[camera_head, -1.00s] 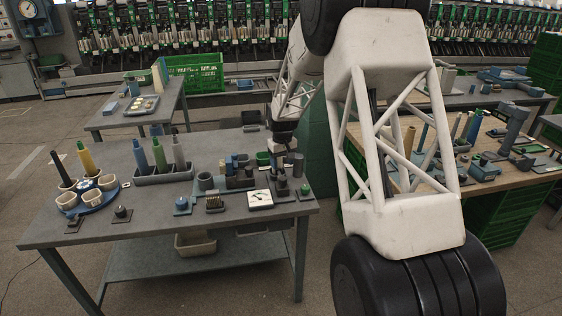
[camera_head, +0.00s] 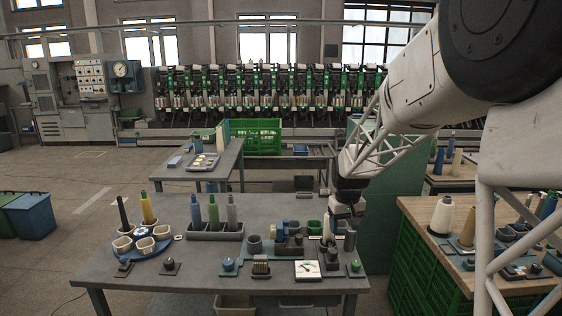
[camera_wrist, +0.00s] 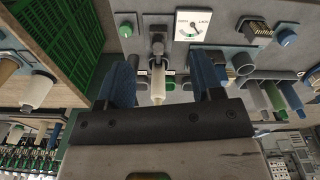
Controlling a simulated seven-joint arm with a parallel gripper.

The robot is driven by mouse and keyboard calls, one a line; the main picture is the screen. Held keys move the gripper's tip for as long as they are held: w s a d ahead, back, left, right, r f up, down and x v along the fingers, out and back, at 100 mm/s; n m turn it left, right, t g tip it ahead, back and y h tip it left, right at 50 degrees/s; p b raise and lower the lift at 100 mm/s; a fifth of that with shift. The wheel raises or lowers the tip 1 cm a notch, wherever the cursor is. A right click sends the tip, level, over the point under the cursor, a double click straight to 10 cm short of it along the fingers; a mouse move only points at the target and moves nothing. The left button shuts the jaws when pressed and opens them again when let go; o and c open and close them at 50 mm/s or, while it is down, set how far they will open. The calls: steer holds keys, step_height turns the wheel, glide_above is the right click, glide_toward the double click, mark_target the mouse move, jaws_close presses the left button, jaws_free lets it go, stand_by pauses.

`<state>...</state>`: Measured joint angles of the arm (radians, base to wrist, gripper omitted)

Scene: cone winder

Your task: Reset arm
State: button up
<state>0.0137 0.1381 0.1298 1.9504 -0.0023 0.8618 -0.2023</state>
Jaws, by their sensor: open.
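My gripper (camera_head: 347,208) is at the right end of the near grey table (camera_head: 170,275), over its back right part. In the wrist view my gripper (camera_wrist: 163,78) is open, with its two blue fingers wide apart. A pale cone or spool (camera_wrist: 157,88) on a grey holder (camera_wrist: 157,48) shows in the gap between the fingers. I see no contact with either finger. A pale upright piece (camera_head: 326,228) stands below the gripper in the head view; I cannot tell whether it is the same one.
A white dial gauge (camera_head: 307,270) and a green button (camera_head: 355,266) lie along the table's front edge. A grey rack of cones (camera_head: 215,232) and a blue round tray (camera_head: 160,250) stand further left. A wooden table (camera_head: 420,212) with green crates is on the right.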

steer(key=s+r+m+t, duration=0.1)
steer(key=s+r, duration=0.4)
steer(key=s, duration=0.6)
steer(key=s+r, duration=0.4)
steer(key=s, duration=0.7)
steer(key=s+m, duration=0.1)
steer(key=s, duration=1.9)
steer(key=shift+s+a+f+t, duration=0.3)
steer(key=shift+f+t, duration=0.1)
steer(key=shift+w, duration=0.15)
steer(key=w+a+f, duration=0.3)
steer(key=w+f, duration=0.1)
steer(key=w, duration=1.4)
steer(key=w+a+f, duration=0.3)
steer(key=w+f, duration=0.1)
steer(key=w, duration=1.3)
steer(key=w+a+f, duration=0.3)
steer(key=w+f, duration=0.2)
steer(key=w, duration=1.3)
steer(key=shift+w+a, duration=0.3)
steer(key=shift+a, duration=0.05)
